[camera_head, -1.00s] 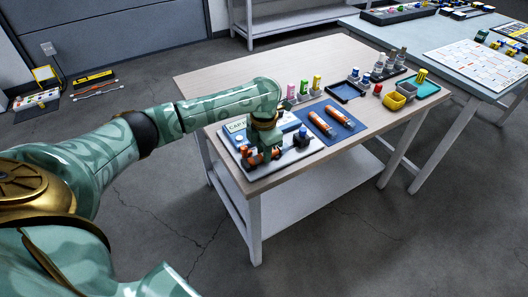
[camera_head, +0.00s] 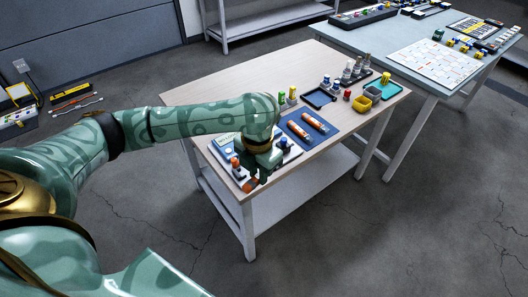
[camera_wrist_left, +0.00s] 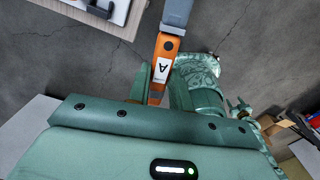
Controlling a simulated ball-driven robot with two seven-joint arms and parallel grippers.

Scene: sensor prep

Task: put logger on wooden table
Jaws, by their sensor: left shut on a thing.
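My left gripper (camera_head: 263,172) is shut on an orange logger (camera_head: 250,186) at the near-left edge of the wooden table (camera_head: 275,68). In the left wrist view the logger (camera_wrist_left: 167,46) has a grey end and a white label with an "A". It is held between the green fingers (camera_wrist_left: 160,92), with grey floor behind it. Two similar orange devices (camera_head: 306,127) lie on a blue mat on the wooden table. My forearm hides part of the tabletop.
A white board (camera_head: 290,153) with small items lies at the table's near edge. Small bottles (camera_head: 287,97), a dark tray (camera_head: 319,98), yellow bins (camera_head: 369,96) and a teal tray (camera_head: 388,91) stand farther right. The back left of the tabletop is bare. A second, grey-blue table (camera_head: 388,42) stands behind.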

